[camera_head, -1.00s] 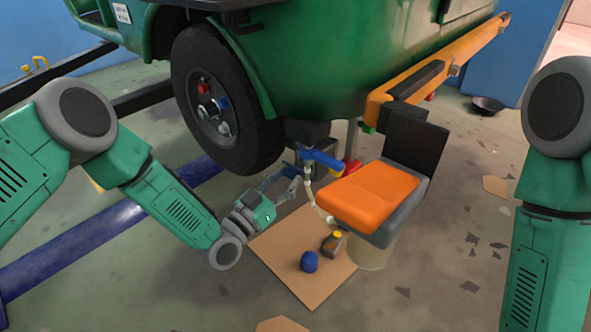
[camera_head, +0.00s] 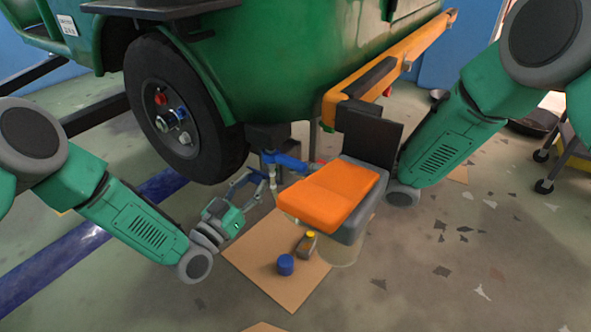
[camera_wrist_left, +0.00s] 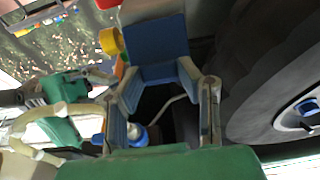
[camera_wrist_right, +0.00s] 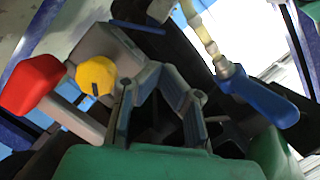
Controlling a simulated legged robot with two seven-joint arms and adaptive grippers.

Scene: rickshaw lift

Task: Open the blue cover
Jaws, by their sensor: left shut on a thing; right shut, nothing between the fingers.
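The blue cover (camera_wrist_left: 155,45) is a flat blue panel in the left wrist view, between the fingertips of my left gripper (camera_wrist_left: 160,78). The left gripper is shut on it. In the head view my left gripper (camera_head: 256,182) reaches beside the blue part (camera_head: 282,160) under the green vehicle. My right gripper (camera_wrist_right: 165,80) is shut and empty in the right wrist view, near a grey box (camera_wrist_right: 105,50) with a yellow knob (camera_wrist_right: 96,76). In the head view the right gripper is hidden behind the orange seat.
An orange-cushioned seat (camera_head: 330,195) stands to the right of the left gripper. A vehicle wheel (camera_head: 180,110) is close on its left. A blue cap (camera_head: 285,264) and a small bottle (camera_head: 306,244) stand on cardboard (camera_head: 255,250). A blue handle (camera_wrist_right: 260,100) is right of the right gripper.

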